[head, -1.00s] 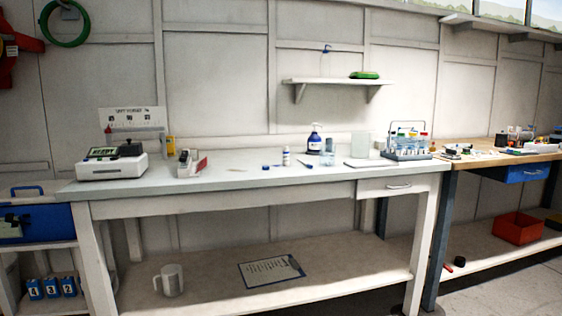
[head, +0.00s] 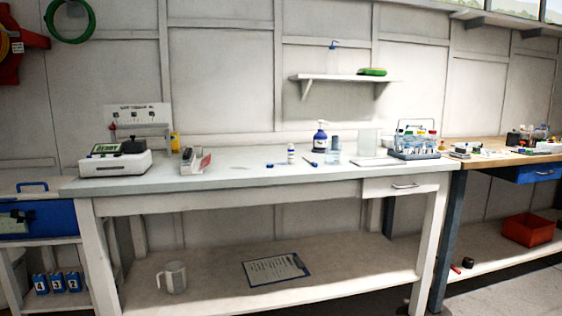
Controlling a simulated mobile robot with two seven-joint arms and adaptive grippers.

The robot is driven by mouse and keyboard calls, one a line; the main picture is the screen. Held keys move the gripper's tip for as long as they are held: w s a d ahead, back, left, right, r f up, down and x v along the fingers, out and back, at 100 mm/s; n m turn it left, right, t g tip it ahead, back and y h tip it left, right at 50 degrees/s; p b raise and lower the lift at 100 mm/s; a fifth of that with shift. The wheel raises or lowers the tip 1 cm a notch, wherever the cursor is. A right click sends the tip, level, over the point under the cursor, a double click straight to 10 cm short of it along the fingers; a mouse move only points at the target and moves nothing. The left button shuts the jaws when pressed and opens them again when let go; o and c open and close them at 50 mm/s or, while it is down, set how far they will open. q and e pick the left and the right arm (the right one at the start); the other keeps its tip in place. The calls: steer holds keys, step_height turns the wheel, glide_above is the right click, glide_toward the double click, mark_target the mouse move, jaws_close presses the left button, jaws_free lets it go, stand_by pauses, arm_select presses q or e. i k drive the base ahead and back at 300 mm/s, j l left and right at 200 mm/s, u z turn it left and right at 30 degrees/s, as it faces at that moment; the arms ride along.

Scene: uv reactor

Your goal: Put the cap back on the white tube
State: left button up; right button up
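The white tube (head: 291,154) stands upright on the long white workbench (head: 225,180), near its middle. It is small in the head view, and its top is too small to make out clearly. A small blue object that looks like a cap (head: 270,165) lies on the bench just left of the tube, apart from it. Neither of my grippers shows in the head view.
Right of the tube are a blue pen-like object (head: 309,163), a blue pump bottle (head: 320,138) and a tube rack (head: 416,153). A white device (head: 115,162) stands at the left end. The bench front by the tube is clear. A mug (head: 171,277) stands on the lower shelf.

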mark_target(290, 149)
steer(key=i+l, duration=0.2)
steer(key=l, duration=0.15)
steer(key=i+l, duration=0.25)
steer(key=l, duration=0.15)
steer(key=i+l, duration=0.2)
steer(key=l, duration=0.15)
